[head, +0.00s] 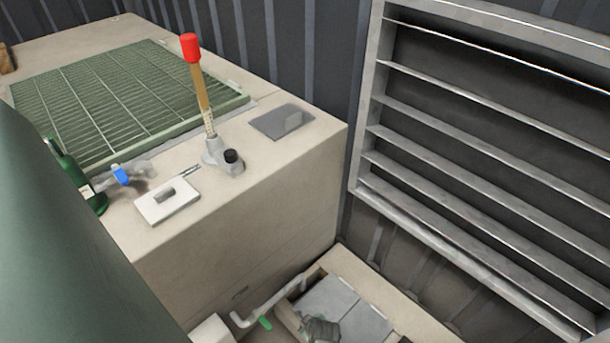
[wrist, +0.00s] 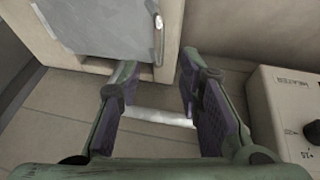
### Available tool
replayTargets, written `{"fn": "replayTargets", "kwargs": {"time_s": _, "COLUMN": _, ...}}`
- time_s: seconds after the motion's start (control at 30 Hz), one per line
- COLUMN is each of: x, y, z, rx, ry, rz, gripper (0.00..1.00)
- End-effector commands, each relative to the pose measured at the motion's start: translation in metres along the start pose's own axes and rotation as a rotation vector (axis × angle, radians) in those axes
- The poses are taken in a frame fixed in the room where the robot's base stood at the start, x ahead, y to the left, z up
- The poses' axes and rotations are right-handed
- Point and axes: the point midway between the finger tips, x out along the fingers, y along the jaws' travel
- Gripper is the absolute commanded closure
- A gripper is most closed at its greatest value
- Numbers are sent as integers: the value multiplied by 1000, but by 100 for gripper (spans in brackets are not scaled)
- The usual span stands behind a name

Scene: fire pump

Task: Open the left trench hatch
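In the head view, grey flat panels (head: 340,306) lie side by side in a pale frame low in the picture. I cannot tell for sure which is the left trench hatch. In the wrist view a grey panel (wrist: 98,20) with a worn metal strip along its right edge sits in a pale surround at upper left. My gripper (wrist: 155,82) is open, its green fingers with purple pads apart. A white bar (wrist: 158,117) shows in the gap between the fingers; contact is not clear.
A pale block (head: 250,215) carries a green grating (head: 105,95), a red-topped lever (head: 200,88) and a white plate (head: 167,205). A slatted metal frame (head: 490,155) stands at right. In the wrist view, a pale box (wrist: 286,110) with a dark knob is close on the right.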

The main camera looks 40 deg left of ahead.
Motion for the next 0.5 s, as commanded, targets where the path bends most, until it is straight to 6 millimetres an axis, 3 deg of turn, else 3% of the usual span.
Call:
{"fn": "replayTargets", "kwargs": {"time_s": 0.2, "x": 45, "y": -1, "z": 2, "rx": -2, "ry": 2, "rz": 1, "gripper": 67}}
{"fn": "replayTargets", "kwargs": {"time_s": 0.5, "x": 82, "y": 0, "z": 0, "rx": -1, "ry": 2, "rz": 2, "gripper": 67}}
